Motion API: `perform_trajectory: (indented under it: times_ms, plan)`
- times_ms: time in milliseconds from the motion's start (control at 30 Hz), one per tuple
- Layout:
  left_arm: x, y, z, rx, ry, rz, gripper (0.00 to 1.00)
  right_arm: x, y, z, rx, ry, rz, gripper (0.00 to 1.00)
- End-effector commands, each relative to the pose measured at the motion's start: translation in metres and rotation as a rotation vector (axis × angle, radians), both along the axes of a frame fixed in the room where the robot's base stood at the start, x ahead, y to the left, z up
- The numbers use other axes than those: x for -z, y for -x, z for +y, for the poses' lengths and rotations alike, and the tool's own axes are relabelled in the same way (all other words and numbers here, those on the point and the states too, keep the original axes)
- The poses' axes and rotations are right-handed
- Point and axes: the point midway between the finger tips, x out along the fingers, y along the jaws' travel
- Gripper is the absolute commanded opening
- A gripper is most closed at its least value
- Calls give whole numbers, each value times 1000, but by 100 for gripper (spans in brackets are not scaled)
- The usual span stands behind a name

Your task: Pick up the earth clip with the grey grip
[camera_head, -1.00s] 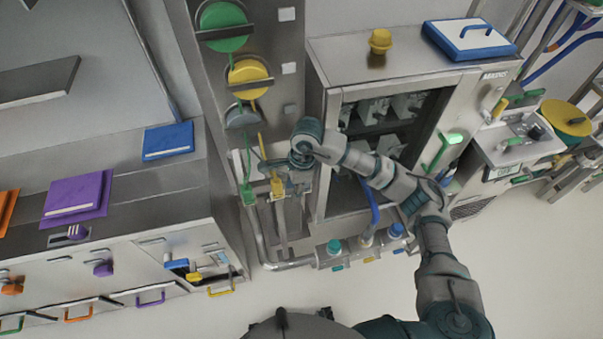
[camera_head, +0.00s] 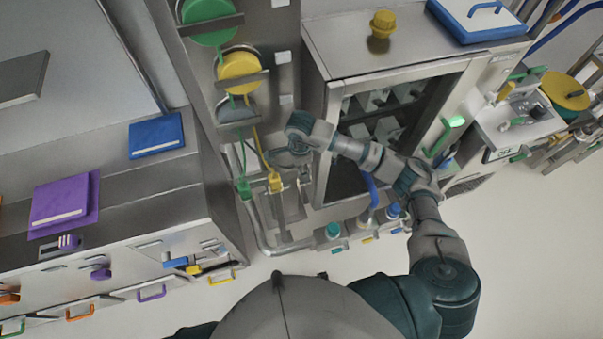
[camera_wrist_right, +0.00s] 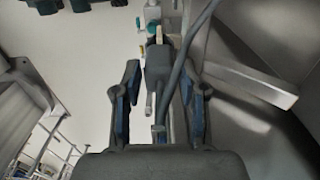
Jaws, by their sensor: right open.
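The earth clip with the grey grip (camera_wrist_right: 158,68) shows in the right wrist view, with a grey cable running beside it. My right gripper (camera_wrist_right: 161,88) is open, with one finger on each side of the clip and visible gaps between. The clip looks ungrasped. In the head view my right gripper (camera_head: 284,158) is in front of the steel panel, beside the yellow clip (camera_head: 274,182); I cannot make out the grey clip clearly there. The green clip (camera_head: 243,188) hangs further left. My left gripper is not in view.
Green (camera_head: 208,18), yellow (camera_head: 239,66) and grey (camera_head: 237,112) reels are on the column above. A steel cabinet (camera_head: 350,62) with a dark opening stands right of the gripper. A pipe (camera_head: 272,247) runs below.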

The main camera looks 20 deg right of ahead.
Motion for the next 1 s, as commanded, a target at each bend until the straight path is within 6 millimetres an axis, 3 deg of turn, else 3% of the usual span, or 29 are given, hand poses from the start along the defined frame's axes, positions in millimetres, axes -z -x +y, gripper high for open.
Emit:
perform_trajectory:
  times_ms: [200,500,767,800,967,1000]
  plan:
    - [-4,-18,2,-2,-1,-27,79,18,1,-4,1,-3,2,42]
    - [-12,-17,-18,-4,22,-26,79,60,-1,-4,1,-2,1,42]
    - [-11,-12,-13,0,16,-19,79,64,-2,-3,-1,1,-1,42]
    - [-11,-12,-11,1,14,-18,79,64,-2,-3,-1,1,-1,39]
    - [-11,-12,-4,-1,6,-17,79,65,-2,-5,-1,-1,-1,0]
    - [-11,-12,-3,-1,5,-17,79,65,-2,-5,-1,-2,-1,0]
